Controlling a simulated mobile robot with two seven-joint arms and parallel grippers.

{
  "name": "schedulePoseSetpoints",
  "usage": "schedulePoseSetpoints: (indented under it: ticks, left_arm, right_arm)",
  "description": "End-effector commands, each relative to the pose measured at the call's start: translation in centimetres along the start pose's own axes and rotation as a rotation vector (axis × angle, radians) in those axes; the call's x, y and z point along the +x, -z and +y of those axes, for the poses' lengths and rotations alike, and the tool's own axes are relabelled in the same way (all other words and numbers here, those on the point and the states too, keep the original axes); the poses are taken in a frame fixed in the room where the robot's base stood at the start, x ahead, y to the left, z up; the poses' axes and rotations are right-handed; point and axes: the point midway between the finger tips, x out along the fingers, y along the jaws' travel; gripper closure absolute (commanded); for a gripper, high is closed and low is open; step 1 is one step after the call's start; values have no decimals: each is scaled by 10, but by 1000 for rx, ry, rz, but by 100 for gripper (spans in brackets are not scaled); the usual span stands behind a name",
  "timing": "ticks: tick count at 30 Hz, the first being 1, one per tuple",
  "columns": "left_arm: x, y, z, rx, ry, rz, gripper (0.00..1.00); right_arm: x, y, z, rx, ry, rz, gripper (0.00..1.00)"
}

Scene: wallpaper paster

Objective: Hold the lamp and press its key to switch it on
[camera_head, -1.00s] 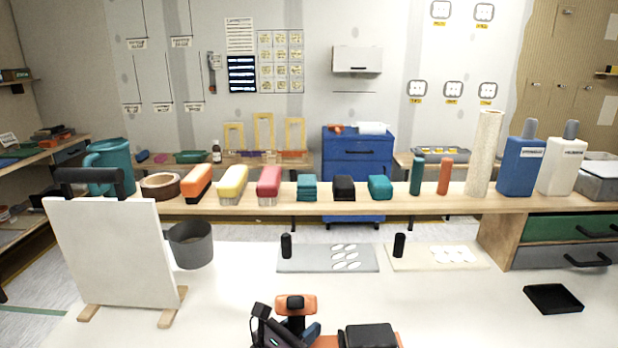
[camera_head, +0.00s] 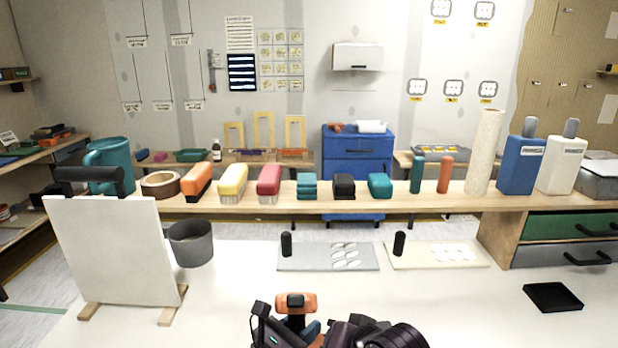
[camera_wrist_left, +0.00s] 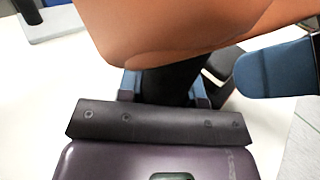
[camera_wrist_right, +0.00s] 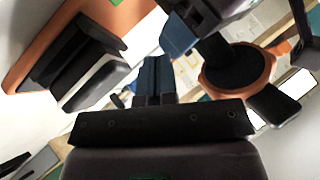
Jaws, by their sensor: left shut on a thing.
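The lamp (camera_head: 296,302) is orange and black, at the bottom middle of the head view. My left gripper (camera_wrist_left: 165,88) is shut on its black stem, under a broad orange part (camera_wrist_left: 180,25). In the right wrist view, an orange ring with a dark disc (camera_wrist_right: 238,68) shows at the right, and an orange plate (camera_wrist_right: 38,45) bearing a black block with a pale face (camera_wrist_right: 95,82) shows at upper left. I cannot tell which part is the key. My right gripper (camera_wrist_right: 154,75) appears shut and empty between these parts. In the head view my right wrist covers the lamp's right side.
A white board on a stand (camera_head: 115,250) and a grey cup (camera_head: 190,243) stand at the left. Two flat plates with black handles, one grey (camera_head: 310,262) and one beige (camera_head: 415,262), lie behind the lamp. A black tray (camera_head: 553,297) lies at the right. A wooden shelf (camera_head: 400,204) crosses behind.

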Motion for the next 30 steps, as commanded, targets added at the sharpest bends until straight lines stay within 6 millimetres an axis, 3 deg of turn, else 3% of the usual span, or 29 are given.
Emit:
schedulePoseSetpoints:
  ticks: [1, 6, 11, 30]
  left_arm:
    - [-1, 8, -1, -4, 1, 13, 100]
    - [-1, 8, -1, -4, 1, 13, 100]
    - [-1, 8, -1, -4, 1, 13, 100]
    - [-2, 8, -1, -4, 1, 13, 100]
  right_arm:
    - [1, 6, -8, -4, -3, -17, 100]
    - [0, 17, -24, -8, -19, -59, 100]
    - [0, 20, -29, -9, -27, -76, 100]
    - [41, -16, 6, -8, -30, -79, 100]
